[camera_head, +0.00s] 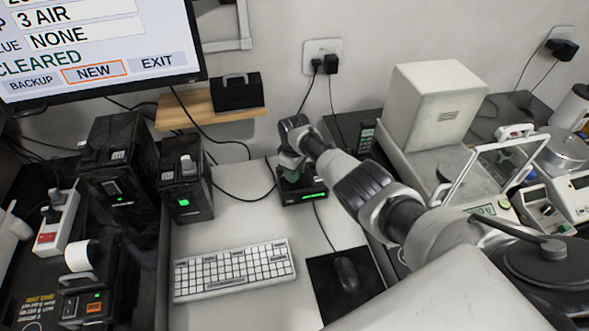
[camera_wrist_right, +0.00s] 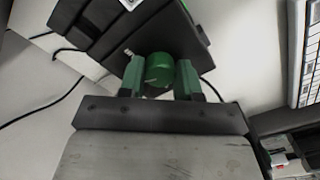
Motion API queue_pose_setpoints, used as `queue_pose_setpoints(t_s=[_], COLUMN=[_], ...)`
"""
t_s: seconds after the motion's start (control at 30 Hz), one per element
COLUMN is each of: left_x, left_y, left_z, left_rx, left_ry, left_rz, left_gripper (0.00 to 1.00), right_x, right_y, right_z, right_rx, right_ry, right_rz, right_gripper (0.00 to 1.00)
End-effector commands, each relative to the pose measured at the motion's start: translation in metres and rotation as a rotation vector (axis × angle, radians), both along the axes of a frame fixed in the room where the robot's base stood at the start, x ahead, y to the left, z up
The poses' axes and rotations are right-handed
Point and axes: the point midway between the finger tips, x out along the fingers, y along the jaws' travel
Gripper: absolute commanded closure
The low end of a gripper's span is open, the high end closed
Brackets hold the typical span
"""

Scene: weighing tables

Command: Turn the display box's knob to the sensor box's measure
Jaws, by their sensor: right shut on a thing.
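The display box (camera_head: 302,192) is a small black box with a lit green strip, standing behind the keyboard. It fills the upper middle of the right wrist view (camera_wrist_right: 195,45), tilted there by the camera's angle. Its green knob (camera_wrist_right: 159,70) sits between the green fingers of my right gripper (camera_wrist_right: 159,78), which is shut on it. In the head view my right gripper (camera_head: 291,166) reaches the box from above and hides most of the knob. I cannot read the box's display or tell for sure which device is the sensor box. My left gripper is not in view.
A monitor (camera_head: 100,45) reads "3 AIR", "NONE" and "CLEARED", with "NEW" outlined. Two black devices (camera_head: 187,180) with green lights stand left. A keyboard (camera_head: 235,271) and mouse (camera_head: 345,273) lie in front. A balance (camera_head: 435,115) stands right. Cables run behind the display box.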

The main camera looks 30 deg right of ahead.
Motion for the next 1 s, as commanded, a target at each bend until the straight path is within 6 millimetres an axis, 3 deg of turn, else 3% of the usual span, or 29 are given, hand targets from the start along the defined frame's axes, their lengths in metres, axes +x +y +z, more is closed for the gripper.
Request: queue_pose_setpoints(t_s=[0.6,1.0], left_x=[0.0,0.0], left_y=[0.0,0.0], left_z=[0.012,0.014], left_rx=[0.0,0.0], left_ry=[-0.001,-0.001], left_rz=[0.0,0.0], left_gripper=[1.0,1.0], right_x=[0.0,0.001], right_y=[0.001,0.0], right_z=[0.002,0.001], right_rx=[0.0,-0.001], right_ry=[-0.001,-0.002], right_rz=[-0.546,-0.719], right_gripper=[0.91,0.91])
